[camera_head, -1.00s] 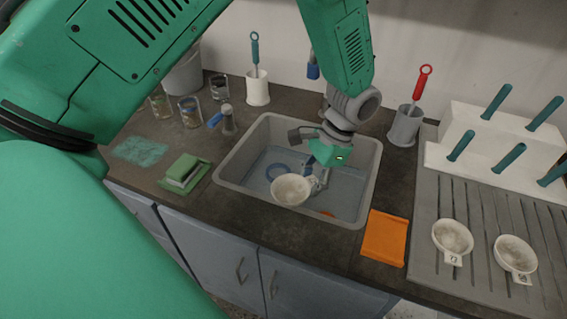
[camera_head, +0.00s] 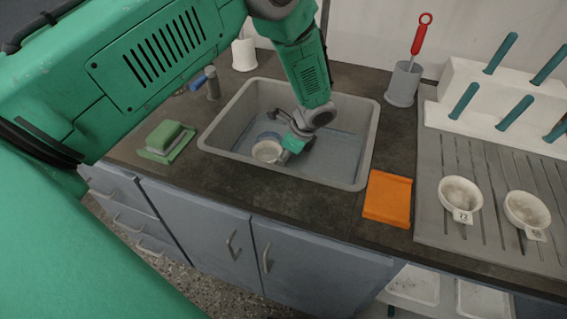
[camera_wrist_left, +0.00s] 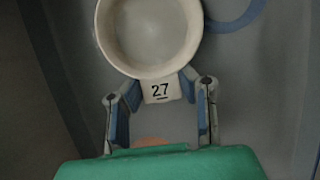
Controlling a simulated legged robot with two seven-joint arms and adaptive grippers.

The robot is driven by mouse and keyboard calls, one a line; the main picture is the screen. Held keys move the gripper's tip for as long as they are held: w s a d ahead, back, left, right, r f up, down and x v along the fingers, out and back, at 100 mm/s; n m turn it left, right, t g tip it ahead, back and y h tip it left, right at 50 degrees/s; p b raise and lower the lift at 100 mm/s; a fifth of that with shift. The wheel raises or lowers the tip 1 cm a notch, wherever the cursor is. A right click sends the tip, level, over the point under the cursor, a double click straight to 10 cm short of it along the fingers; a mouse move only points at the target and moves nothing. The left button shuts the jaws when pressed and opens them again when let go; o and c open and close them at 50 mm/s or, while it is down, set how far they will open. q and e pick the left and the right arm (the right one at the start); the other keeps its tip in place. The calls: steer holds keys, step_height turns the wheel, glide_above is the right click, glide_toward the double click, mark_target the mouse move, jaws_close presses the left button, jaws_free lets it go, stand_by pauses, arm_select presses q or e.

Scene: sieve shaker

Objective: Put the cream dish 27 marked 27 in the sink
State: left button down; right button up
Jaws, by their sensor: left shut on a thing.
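The cream dish 27 (camera_head: 267,151) is down inside the grey sink (camera_head: 208,137), near its left front part. In the left wrist view the dish (camera_wrist_left: 150,32) shows its tab marked 27 (camera_wrist_left: 161,88) between the fingers. My left gripper (camera_head: 284,153) reaches into the sink and is shut on the tab of the dish. The left gripper also shows in the left wrist view (camera_wrist_left: 160,92). I cannot tell whether the dish touches the sink floor. My right gripper is not in view.
Two cream dishes with tabs, one left (camera_head: 460,194) and one right (camera_head: 527,209), rest on the grey draining board (camera_head: 437,228). A grey holder (camera_head: 403,84) stands behind.

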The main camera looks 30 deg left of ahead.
arm_select(q)
step_height(320, 180, down, 2)
steer(key=shift+d+f, duration=0.1)
steer(key=shift+f, duration=0.1)
steer(key=shift+d+r, duration=0.1)
steer(key=c, duration=1.3)
jaws_free()
steer(key=shift+r, duration=0.1)
steer(key=p+v, duration=0.1)
steer(key=v, duration=1)
steer(key=shift+d+r, duration=0.3)
steer(key=shift+r, duration=0.05)
